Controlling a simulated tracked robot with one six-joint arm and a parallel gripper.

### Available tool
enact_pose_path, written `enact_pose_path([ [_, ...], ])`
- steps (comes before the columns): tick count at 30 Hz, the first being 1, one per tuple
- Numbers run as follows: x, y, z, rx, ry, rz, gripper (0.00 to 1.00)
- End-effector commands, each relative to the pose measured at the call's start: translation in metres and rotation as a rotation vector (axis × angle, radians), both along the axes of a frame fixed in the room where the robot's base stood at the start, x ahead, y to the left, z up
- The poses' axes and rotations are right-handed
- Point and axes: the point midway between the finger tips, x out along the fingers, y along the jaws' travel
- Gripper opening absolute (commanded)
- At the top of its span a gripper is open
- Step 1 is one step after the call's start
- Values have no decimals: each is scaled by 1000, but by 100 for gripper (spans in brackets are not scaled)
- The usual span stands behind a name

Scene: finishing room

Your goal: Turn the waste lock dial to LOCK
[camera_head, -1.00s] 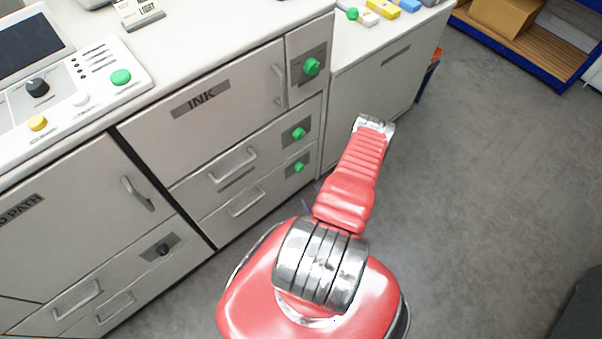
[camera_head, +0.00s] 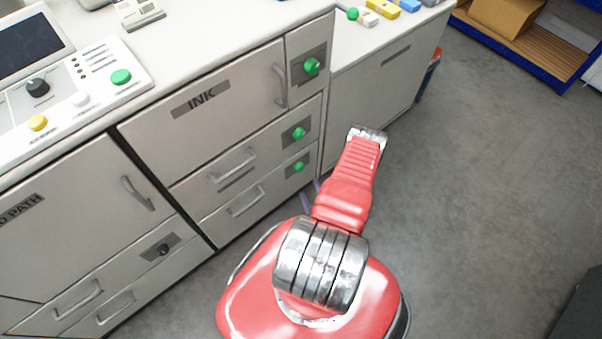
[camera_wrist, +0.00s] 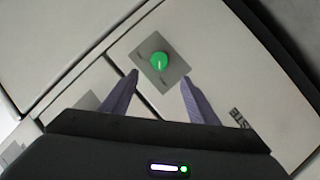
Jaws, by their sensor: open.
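The waste lock dial (camera_wrist: 159,62) is a round green knob with a pale pointer line, on a grey square plate. Plate lettering is too small to read. The drawer front (camera_wrist: 215,65) around it bears a partly hidden, upside-down label ending in "STE" (camera_wrist: 240,118). In the head view this dial appears to be the lowest green knob (camera_head: 299,167). My gripper (camera_wrist: 160,76) is open and empty. Its two dark fingers point toward the dial, one on each side in the picture; I see no contact. In the head view my red arm mostly hides the gripper.
Green knobs sit above, on the middle drawer (camera_head: 299,133) and beside the INK door (camera_head: 311,67). Drawer handles (camera_head: 247,202) stick out to the left. A control panel (camera_head: 75,95) lies on the counter. Open grey floor (camera_head: 480,190) lies to the right.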

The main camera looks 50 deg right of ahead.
Motion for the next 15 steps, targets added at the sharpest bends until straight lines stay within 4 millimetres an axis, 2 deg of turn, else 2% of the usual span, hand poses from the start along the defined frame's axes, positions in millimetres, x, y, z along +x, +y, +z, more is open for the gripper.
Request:
enact_pose_path([
  [15, 55, -37, -19, -2, -1, 3, 54],
])
